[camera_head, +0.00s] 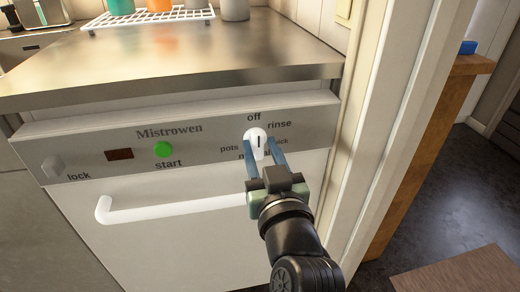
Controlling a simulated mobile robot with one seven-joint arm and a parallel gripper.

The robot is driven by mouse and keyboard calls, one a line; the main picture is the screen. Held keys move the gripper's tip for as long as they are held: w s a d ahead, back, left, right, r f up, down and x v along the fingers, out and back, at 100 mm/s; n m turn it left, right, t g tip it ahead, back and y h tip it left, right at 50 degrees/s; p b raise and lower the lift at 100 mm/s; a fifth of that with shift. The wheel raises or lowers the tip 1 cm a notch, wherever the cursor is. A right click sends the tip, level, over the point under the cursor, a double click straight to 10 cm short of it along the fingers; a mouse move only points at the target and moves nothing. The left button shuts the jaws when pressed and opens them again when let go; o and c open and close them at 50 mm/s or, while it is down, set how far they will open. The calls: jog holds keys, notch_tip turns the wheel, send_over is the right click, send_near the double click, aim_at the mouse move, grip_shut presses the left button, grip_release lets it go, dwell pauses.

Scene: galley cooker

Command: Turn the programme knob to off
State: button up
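The programme knob (257,134) is a round white knob with a dark pointer line, on the right part of the grey front panel. The line looks nearly upright, but which end is the pointing one I cannot tell. The label "off" (254,117) is printed above the knob, with "rinse" to its upper right and "pots" to its left. Other labels are partly hidden by my fingers. My gripper (262,149) reaches up from below, its two blue fingers apart on either side of the knob's lower part. Whether they touch it I cannot tell.
The panel also has a green start button (163,149), a dark display (119,154) and a lock knob (52,167). A white door handle (165,210) juts out below. A steel worktop (190,65) overhangs above. A pale door frame (375,130) stands close on the right.

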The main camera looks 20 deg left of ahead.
jog(key=shift+o, duration=0.6)
jog(key=shift+s+a, duration=0.1)
jog(key=shift+a, duration=0.1)
jog(key=shift+d, duration=0.1)
jog(key=p+v, duration=0.1)
jog(key=v, duration=1.1)
jog(key=shift+s+d+p, duration=0.2)
jog(key=shift+s+p, duration=0.1)
jog(key=shift+s, duration=0.05)
